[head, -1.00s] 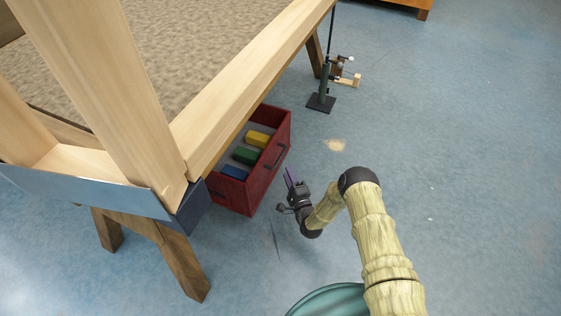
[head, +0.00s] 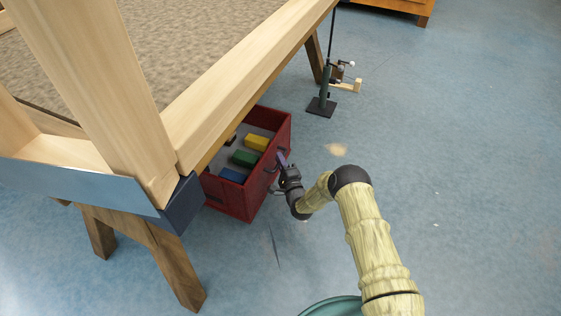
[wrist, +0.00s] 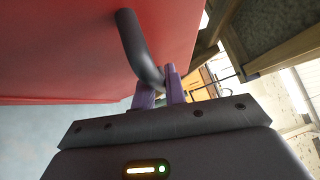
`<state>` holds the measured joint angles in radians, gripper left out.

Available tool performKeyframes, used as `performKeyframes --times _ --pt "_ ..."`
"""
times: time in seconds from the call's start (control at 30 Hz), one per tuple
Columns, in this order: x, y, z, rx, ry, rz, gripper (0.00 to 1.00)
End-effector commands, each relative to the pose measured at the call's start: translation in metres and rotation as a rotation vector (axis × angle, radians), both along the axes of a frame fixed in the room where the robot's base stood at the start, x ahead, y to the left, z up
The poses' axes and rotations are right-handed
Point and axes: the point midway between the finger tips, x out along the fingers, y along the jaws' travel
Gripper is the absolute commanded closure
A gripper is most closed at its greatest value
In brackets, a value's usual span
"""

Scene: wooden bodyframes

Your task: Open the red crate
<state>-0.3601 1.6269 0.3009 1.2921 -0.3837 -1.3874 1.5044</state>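The red crate (head: 245,199) stands on the floor, partly under the table's long side. Its top is open and shows yellow (head: 257,143), green (head: 244,158) and blue (head: 232,176) blocks. Its front wall has a dark handle. In the wrist view the red front (wrist: 70,55) fills the upper left, and the dark handle (wrist: 137,45) curves down to the fingers. My gripper (head: 282,158) is at this handle; its purple fingers (wrist: 160,92) are close together with the bar between them, seemingly shut on it. The contact itself is partly hidden.
The wooden table frame (head: 250,82) overhangs the crate's back. A sawhorse leg (head: 172,262) stands at lower left. A dark stand (head: 322,105) and a small wooden device (head: 346,84) are on the floor beyond the crate. The blue floor to the right is clear.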

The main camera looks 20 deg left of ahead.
Motion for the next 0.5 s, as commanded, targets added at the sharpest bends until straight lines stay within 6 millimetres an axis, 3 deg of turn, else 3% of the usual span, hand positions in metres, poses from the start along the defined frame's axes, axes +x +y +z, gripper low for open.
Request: performKeyframes --times 0.5 --pt "-0.001 -0.011 0.0 -0.002 0.003 -0.002 1.0"
